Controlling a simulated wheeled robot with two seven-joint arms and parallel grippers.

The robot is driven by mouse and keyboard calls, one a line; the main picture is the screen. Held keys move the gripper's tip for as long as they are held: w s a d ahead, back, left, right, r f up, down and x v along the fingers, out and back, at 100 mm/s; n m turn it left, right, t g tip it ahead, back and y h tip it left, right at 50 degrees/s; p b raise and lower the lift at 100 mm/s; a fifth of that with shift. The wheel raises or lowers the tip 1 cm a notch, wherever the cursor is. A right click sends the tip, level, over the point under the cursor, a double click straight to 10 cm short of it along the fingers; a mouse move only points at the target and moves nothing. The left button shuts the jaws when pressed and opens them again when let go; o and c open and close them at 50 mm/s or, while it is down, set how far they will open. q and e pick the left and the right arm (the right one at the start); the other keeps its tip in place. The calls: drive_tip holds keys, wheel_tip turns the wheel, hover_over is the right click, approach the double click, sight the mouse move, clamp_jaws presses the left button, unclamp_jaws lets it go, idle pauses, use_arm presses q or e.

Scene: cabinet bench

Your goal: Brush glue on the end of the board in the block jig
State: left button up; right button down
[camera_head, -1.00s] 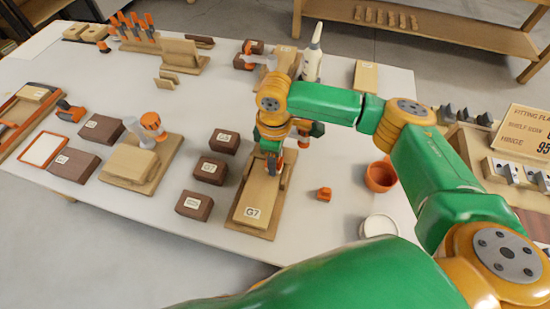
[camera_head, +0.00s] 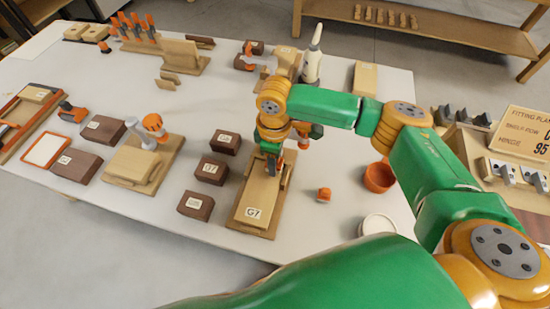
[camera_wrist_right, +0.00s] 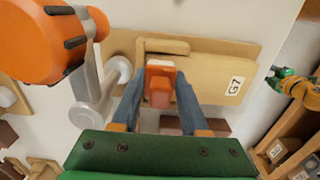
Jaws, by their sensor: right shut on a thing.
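The jig (camera_head: 233,217) is a wooden base with low side rails. A pale board labelled G7 (camera_head: 262,190) lies in it; it also shows in the right wrist view (camera_wrist_right: 205,78). My right gripper (camera_head: 271,165) is over the far end of this board. In the right wrist view my right gripper (camera_wrist_right: 160,85) is shut on a small orange-handled tool (camera_wrist_right: 160,70), seemingly the glue brush. Its tip is hidden, so I cannot tell whether it touches the board. My left gripper is not in view.
An orange and grey clamp (camera_wrist_right: 62,50) stands close beside the gripper. Dark labelled blocks (camera_head: 210,170) lie left of the jig. An orange cap (camera_head: 324,194), an orange pot (camera_head: 379,177) and a white round dish (camera_head: 379,225) are to the right. A glue bottle (camera_head: 313,60) stands behind.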

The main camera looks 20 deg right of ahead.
sight(262, 168)
drive_tip(key=shift+f, duration=0.65)
drive_tip(key=shift+a, duration=0.15)
drive_tip(key=shift+w+a, duration=0.45)
drive_tip(key=shift+a, duration=0.15)
drive_tip(key=shift+w+a, duration=0.45)
drive_tip(key=shift+a, duration=0.25)
